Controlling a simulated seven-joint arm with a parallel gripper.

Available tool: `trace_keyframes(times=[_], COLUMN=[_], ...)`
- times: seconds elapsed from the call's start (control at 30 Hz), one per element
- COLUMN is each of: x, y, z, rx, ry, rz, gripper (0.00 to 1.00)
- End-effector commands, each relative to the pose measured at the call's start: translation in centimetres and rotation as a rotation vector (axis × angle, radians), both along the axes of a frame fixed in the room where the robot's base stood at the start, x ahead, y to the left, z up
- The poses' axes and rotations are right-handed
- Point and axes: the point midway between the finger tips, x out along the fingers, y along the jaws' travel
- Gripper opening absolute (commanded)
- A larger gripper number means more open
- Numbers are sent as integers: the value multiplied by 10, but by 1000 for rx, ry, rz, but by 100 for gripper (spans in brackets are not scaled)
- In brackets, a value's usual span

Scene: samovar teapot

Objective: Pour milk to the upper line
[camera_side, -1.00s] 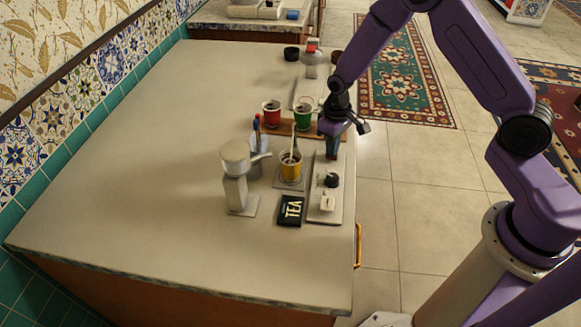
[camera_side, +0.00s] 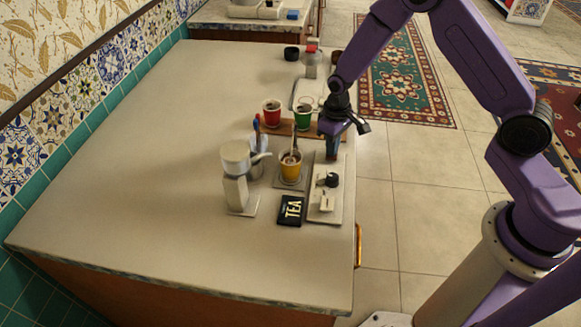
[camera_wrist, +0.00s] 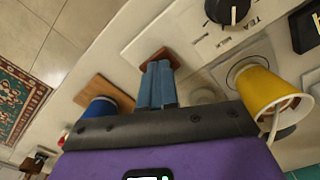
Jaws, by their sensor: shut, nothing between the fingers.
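My gripper (camera_side: 332,155) is shut and empty, pointing down at the far end of the control panel (camera_side: 318,213). In the wrist view its blue fingers (camera_wrist: 158,80) overlap a red-brown piece (camera_wrist: 158,55) on the panel; I cannot tell how firmly they touch it. The panel's lettering reads TEA and MILK beside a black knob (camera_wrist: 228,8). The yellow cup (camera_side: 290,170) stands upright left of the panel, with a pale stick in it and brownish contents. In the wrist view the yellow cup (camera_wrist: 262,90) shows its side; its level and lines are not readable.
A pale dispenser (camera_side: 236,180) with a spout stands left of the yellow cup. Red (camera_side: 271,114) and green (camera_side: 304,116) cups stand on a wooden board behind. A black TEA box (camera_side: 290,210) lies in front. The counter's left side is clear.

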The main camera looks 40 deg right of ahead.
Motion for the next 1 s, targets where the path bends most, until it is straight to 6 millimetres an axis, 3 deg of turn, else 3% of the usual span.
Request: trace_keyframes(times=[0.17, 0.6, 1.0], x=[0, 0, -1], y=[0, 0, 1], z=[4, 46, 51], rx=[0, 0, 0], ry=[1, -1, 0], rz=[0, 0, 3], gripper=[0, 0, 0])
